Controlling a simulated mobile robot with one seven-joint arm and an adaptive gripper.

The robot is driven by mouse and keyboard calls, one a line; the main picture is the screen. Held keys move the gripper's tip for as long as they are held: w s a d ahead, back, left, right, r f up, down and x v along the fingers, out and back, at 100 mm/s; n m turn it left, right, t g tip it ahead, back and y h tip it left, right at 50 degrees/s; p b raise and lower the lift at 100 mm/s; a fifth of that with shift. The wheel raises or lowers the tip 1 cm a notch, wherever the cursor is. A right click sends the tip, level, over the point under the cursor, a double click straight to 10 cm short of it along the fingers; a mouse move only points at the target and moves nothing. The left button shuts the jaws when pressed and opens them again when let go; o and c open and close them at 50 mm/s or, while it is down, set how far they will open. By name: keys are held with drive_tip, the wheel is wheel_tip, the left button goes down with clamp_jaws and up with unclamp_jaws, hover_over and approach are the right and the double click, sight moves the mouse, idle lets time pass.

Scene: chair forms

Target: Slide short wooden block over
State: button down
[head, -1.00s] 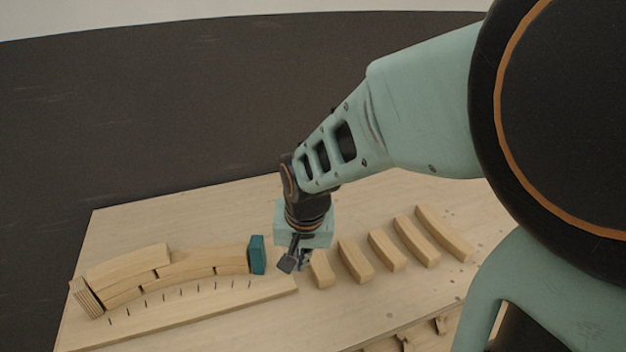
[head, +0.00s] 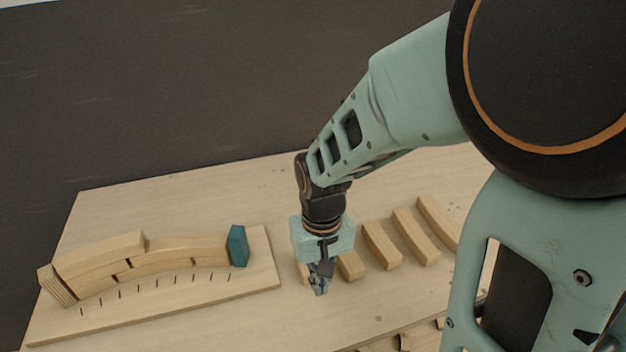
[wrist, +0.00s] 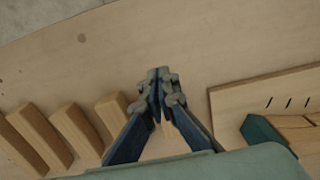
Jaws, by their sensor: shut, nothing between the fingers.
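My gripper (head: 319,289) is shut and empty, pointing down at the near end of a row of loose wooden blocks. The short wooden block (head: 299,266) at the left end of that row is mostly hidden behind my gripper; only its left side shows in the head view. Whether the fingers touch it I cannot tell.
Longer curved blocks (head: 381,246) lie spaced to the right. A raised base (head: 200,305) at left holds joined curved blocks (head: 150,255), ending at a teal block (head: 237,246). Bare tabletop separates base and gripper. More wooden parts (head: 410,338) lie at the front edge.

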sight(279, 197)
wheel_tip(279, 197, down, 6)
drive_tip(key=shift+r, duration=0.2)
drive_tip(key=w, duration=0.3)
drive_tip(key=shift+w+a+r, duration=0.15)
drive_tip(key=shift+a+r, duration=0.1)
drive_tip(key=shift+a, duration=0.15)
drive_tip(key=shift+w+a+p, duration=0.1)
drive_tip(key=shift+w+p, duration=0.2)
drive_tip(key=shift+w, duration=0.05)
drive_tip(key=w+a, duration=0.2)
drive_tip(key=w, duration=0.7)
drive_tip(key=w+a+p, duration=0.1)
drive_tip(key=w+a, duration=0.2)
drive_tip(key=w, duration=0.7)
drive_tip(key=w+a+p, duration=0.1)
drive_tip(key=w+a, duration=0.2)
drive_tip(key=w, duration=0.6)
drive_tip(key=shift+w+a, duration=0.15)
drive_tip(key=shift+w, duration=0.2)
drive_tip(key=shift+w+a+p, duration=0.25)
drive_tip(key=shift+w+p, duration=0.1)
drive_tip(key=shift+w, duration=0.5)
drive_tip(key=shift+w+a+p, duration=0.2)
drive_tip(key=shift+w+p, duration=0.15)
drive_tip(key=shift+w, duration=0.45)
drive_tip(key=shift+s, duration=0.1)
